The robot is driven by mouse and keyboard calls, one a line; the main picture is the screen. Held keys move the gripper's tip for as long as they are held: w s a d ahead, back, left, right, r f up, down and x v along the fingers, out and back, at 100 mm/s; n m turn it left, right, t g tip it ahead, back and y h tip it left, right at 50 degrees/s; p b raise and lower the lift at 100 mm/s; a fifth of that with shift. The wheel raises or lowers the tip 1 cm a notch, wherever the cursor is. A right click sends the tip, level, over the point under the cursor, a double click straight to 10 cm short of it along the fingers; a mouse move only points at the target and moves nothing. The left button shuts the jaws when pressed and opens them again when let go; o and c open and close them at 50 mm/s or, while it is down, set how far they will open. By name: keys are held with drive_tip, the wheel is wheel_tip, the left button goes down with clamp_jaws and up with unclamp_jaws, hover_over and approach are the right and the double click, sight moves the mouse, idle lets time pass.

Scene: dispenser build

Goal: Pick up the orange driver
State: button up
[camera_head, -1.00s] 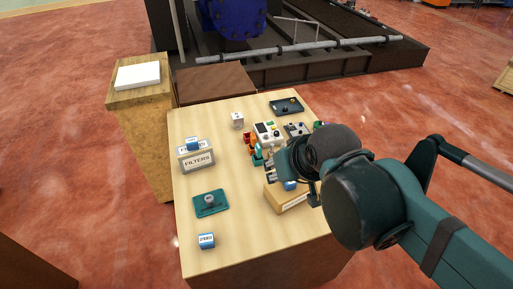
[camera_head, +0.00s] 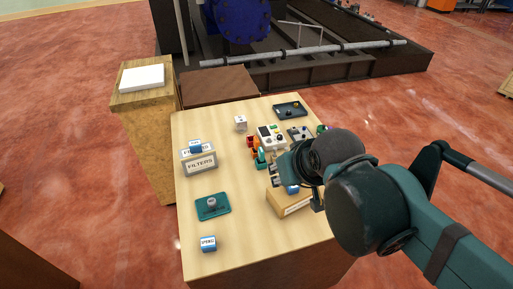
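A small orange-red item (camera_head: 250,143), which may be the orange driver, is on the wooden table among small parts, left of a white device with a dark screen (camera_head: 270,137). It is too small to make out its shape. A teal item (camera_head: 260,158) is just in front of it. My gripper (camera_head: 275,174) is over the table's right half, close to the teal item and nearer the camera than the orange-red item. The fingers are small and partly hidden by my wrist, so their opening and any contents are unclear.
A wooden box (camera_head: 291,203) is below my gripper. A FILTERS box (camera_head: 199,162), a teal plate with a grey knob (camera_head: 212,206), a blue-and-white filter (camera_head: 208,244) and a white cube (camera_head: 240,123) stand left. A dark tray (camera_head: 290,109) is at the back. The table's left-middle is clear.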

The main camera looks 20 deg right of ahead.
drive_tip(key=shift+w, duration=0.1)
drive_tip(key=g, duration=0.3)
hover_over(257, 139)
drive_tip(key=s, duration=0.3)
wheel_tip(257, 139, down, 16)
drive_tip(key=shift+w+r, duration=0.15)
drive_tip(key=shift+w, duration=0.05)
drive_tip(key=shift+w+f, duration=0.2)
drive_tip(key=shift+f, duration=0.2)
drive_tip(key=shift+x, duration=0.85)
drive_tip(key=shift+f, duration=0.15)
